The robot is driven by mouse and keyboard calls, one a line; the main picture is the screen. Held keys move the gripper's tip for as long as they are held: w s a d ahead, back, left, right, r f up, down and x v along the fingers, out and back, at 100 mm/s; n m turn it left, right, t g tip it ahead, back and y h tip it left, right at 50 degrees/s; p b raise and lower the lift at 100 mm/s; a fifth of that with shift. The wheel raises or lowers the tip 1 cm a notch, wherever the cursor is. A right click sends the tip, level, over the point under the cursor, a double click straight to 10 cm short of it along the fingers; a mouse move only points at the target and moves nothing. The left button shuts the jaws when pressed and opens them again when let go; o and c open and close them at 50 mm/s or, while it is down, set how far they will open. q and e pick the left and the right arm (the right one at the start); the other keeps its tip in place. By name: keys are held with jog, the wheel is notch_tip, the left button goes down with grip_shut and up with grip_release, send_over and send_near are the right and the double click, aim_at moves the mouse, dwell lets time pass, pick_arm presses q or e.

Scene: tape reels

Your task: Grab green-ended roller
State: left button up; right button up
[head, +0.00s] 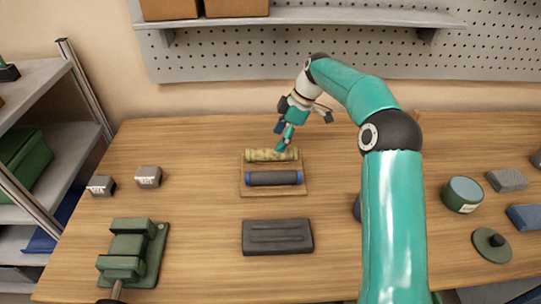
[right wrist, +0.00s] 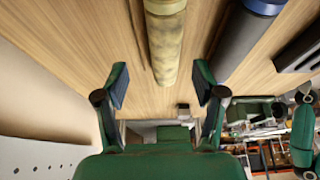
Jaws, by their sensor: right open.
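A mottled yellow-green roller (head: 262,155) lies across the back of a shallow wooden tray (head: 272,191). Its near end shows olive green in the right wrist view (right wrist: 165,8). A dark roller with blue ends (head: 272,178) lies parallel in front of it. My right gripper (head: 287,138) is over the right part of the mottled roller and partly hides it in the head view. In the right wrist view its two fingers (right wrist: 160,88) are spread, with the mottled roller lined up between them; nothing is held. I cannot tell whether a finger touches it. My left gripper is not in view.
A dark grey block (head: 278,237) lies in front of the tray. A green device (head: 130,248) and two small metal blocks (head: 148,176) are at left. A green round tin (head: 462,194) and other items are at right. A pegboard wall (head: 300,60) is behind.

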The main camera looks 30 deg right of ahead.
aim_at(273, 149)
jog(key=shift+p+x, duration=0.4)
jog(key=shift+x, duration=2.3)
jog(key=shift+s+a, duration=0.15)
jog(key=shift+s, duration=0.05)
jog(key=shift+c, duration=0.3)
jog(key=shift+r, duration=0.1)
grip_shut()
